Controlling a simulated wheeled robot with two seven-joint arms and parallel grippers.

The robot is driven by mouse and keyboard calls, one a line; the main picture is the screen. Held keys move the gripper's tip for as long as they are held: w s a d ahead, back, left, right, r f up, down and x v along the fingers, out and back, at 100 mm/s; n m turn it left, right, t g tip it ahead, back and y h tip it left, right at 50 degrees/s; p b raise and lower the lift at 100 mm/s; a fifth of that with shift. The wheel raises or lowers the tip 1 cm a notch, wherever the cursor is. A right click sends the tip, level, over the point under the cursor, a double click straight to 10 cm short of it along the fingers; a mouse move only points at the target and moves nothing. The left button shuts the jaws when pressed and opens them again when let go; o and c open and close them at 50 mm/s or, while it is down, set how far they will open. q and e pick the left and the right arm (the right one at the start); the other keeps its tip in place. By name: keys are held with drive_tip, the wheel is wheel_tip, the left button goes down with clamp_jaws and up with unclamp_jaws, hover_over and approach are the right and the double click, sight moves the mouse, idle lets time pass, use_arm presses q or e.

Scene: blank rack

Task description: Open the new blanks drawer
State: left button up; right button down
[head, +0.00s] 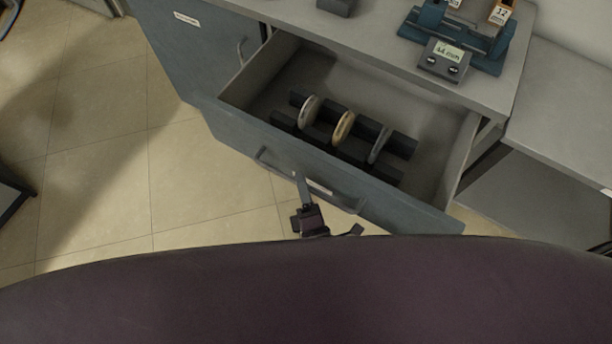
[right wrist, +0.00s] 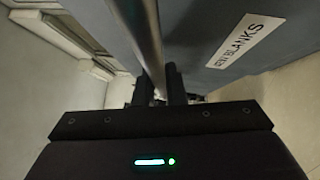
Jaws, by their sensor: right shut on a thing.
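The new blanks drawer (head: 330,183) is pulled out of the grey cabinet in the head view, and its inside shows. Its label (right wrist: 247,40) reads "BLANKS" at the end in the right wrist view, with the first word hard to read. My right gripper (head: 304,190) is at the bar handle (head: 275,162) on the drawer front. In the right wrist view its two fingers (right wrist: 164,88) are shut around the handle bar (right wrist: 141,35). Inside the drawer several round blanks (head: 343,127) stand upright in a dark rack (head: 402,145). My left gripper is not in view.
The cabinet top (head: 390,40) carries a blue device with a small display (head: 448,53) at the back right. A closed cabinet door (head: 200,50) with a handle is left of the drawer. A grey side surface (head: 565,105) lies at right. Tiled floor (head: 110,160) is clear at left.

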idle(0.3)
drive_tip(key=c, duration=1.5)
unclamp_jaws()
drive_tip(key=b+v, duration=0.1)
drive_tip(key=v, duration=0.7)
